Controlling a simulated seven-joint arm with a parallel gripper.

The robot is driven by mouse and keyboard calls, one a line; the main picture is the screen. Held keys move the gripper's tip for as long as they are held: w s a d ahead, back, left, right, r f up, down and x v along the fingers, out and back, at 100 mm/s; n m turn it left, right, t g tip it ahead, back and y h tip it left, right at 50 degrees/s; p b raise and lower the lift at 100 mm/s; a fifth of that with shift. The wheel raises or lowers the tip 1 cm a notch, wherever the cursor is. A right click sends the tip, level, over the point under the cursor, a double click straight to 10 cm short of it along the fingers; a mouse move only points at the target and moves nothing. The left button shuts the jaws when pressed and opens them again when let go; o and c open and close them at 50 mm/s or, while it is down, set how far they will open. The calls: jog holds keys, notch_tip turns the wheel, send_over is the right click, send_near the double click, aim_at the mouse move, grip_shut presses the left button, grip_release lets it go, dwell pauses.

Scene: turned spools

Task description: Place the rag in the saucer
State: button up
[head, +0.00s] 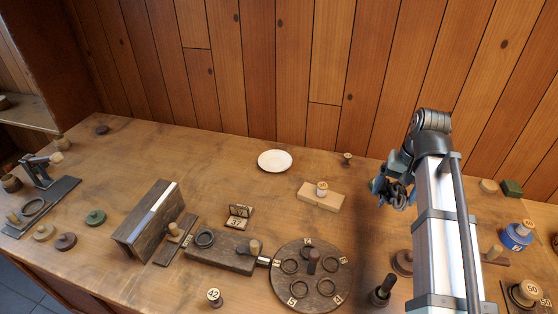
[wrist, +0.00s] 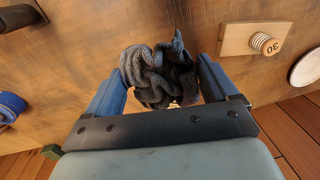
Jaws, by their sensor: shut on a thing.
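The rag (wrist: 160,72) is a crumpled dark grey-blue cloth. My gripper (wrist: 160,80) is shut on it, with a blue finger on each side of the cloth. In the head view the rag (head: 397,196) hangs dark and bunched below my gripper (head: 388,190), above the right part of the table. The saucer (head: 275,160) is a white round dish at the back middle of the table, empty, left of my gripper. Part of a white dish, the saucer (wrist: 306,68), shows at the right edge of the wrist view.
A wooden block with a spool marked 30 (wrist: 263,42) lies between rag and saucer; it shows as the light block (head: 330,197) in the head view. A small spool (head: 347,158) stands right of the saucer. A round numbered board (head: 312,274) is in front. Table left of the saucer is clear.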

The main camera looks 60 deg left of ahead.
jog(key=s+a+n, duration=0.2)
jog(key=s+a, duration=0.6)
jog(key=a, duration=0.4)
jog(key=s+a+n, duration=0.2)
jog(key=s+a, duration=0.6)
jog(key=a, duration=0.5)
jog(key=r+m, duration=0.2)
jog(key=m, duration=0.3)
send_over(273, 164)
jog(key=shift+w+d+f, duration=0.1)
jog(key=shift+f, duration=2.35)
jog(key=shift+w+d+f, duration=0.1)
jog(key=shift+f, duration=2.3)
jog(key=shift+f, duration=0.1)
jog(key=o, duration=0.8)
